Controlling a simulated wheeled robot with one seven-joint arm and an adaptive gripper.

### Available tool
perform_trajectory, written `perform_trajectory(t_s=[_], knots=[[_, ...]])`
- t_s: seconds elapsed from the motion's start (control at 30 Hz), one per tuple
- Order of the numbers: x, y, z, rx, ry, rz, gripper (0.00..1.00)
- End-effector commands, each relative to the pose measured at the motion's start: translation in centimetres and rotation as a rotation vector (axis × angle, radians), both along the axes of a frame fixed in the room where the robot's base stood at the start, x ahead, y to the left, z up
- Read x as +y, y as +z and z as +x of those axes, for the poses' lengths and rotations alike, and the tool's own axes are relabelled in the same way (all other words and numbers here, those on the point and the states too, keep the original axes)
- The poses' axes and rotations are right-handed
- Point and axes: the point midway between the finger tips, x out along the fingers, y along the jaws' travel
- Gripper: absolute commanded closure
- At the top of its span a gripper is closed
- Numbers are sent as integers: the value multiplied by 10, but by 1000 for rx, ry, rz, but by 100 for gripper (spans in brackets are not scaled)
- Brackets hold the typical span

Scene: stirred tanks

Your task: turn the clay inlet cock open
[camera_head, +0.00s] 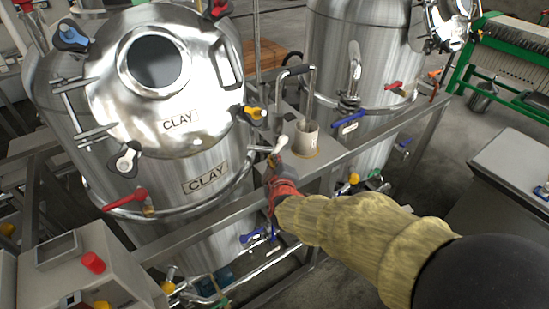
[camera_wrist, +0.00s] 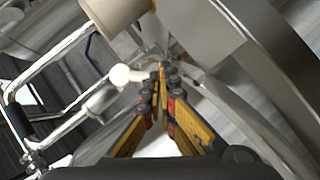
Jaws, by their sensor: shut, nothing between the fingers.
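The steel clay tank (camera_head: 205,180) with its two CLAY labels fills the left of the head view. A white-tipped lever (camera_head: 277,146) sticks out at the tank's right side, next to my gripper (camera_head: 271,165). In the wrist view its white round knob (camera_wrist: 120,75) shows just left of my gripper's fingertips (camera_wrist: 160,78). My fingers are shut with nothing between them. The fingertips look close beside the lever; I cannot tell whether they touch it. Which fitting is the clay inlet cock is not marked.
A red lever (camera_head: 125,198) sits on the clay tank's lower left. A second steel tank (camera_head: 335,70) with a blue lever (camera_head: 347,122) stands at right. A cream cup-like part (camera_head: 305,140) stands between the tanks. A steel frame rail (camera_head: 385,140) runs below them.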

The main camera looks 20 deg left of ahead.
Motion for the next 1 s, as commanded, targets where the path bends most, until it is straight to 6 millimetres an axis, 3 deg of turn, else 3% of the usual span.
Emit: perform_trajectory(t_s=[0.43,1.0], knots=[[-2,-6,2,-79,1,-70,100],[-11,-19,14,-313,0,-267,100]])
